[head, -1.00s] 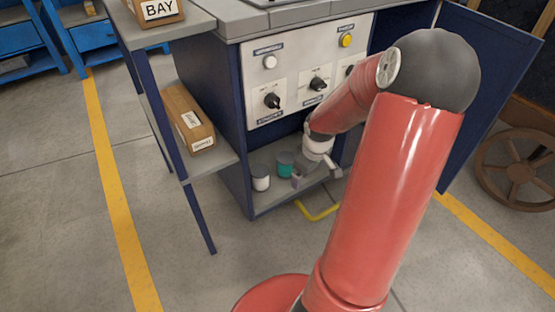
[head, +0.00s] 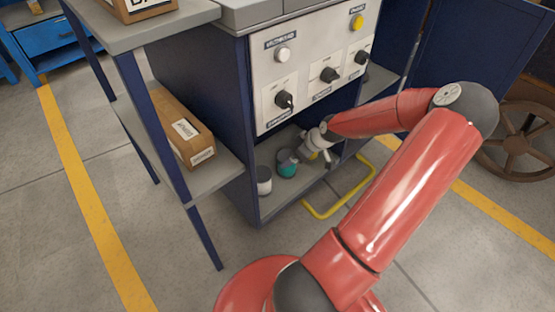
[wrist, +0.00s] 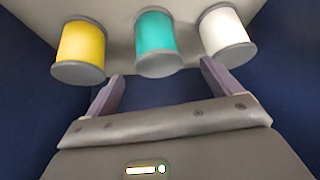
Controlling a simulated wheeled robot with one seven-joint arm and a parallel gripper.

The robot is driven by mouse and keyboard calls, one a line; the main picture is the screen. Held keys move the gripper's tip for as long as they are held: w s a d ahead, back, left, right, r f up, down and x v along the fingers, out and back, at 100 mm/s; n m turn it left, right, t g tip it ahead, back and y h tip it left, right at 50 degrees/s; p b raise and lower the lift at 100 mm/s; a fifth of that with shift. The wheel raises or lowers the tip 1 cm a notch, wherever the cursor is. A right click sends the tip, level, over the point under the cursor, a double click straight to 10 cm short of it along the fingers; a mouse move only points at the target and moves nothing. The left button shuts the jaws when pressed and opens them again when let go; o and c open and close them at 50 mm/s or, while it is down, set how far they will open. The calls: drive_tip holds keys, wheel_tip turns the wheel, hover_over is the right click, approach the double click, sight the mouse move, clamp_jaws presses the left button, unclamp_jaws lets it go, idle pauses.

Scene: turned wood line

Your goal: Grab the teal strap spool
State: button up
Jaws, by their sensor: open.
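The teal strap spool (head: 287,163) stands on the low shelf inside the blue cabinet, with grey end discs. In the wrist view the teal spool (wrist: 156,44) is in the middle, between a yellow spool (wrist: 80,50) and a white spool (wrist: 227,36). My gripper (wrist: 160,80) is open and empty. Its two fingers point towards the spools, with the teal one ahead of the gap between them. In the head view my gripper (head: 308,156) is just right of the teal spool, and partly hides the yellow one.
The white spool (head: 264,180) stands close on the left of the teal one. The cabinet's control panel (head: 315,70) overhangs the shelf. A cardboard box (head: 182,128) lies on a side shelf. A yellow floor bracket (head: 345,195) is in front of the cabinet.

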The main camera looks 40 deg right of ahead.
sight(288, 173)
drive_tip(key=b+x, duration=0.2)
drive_tip(key=x, duration=0.5)
drive_tip(key=shift+d+f+b, duration=0.15)
drive_tip(key=shift+f+b, duration=0.15)
drive_tip(key=shift+b, duration=0.05)
drive_tip(key=c, duration=1.2)
drive_tip(key=shift+r, duration=0.2)
drive_tip(key=shift+c, duration=0.2)
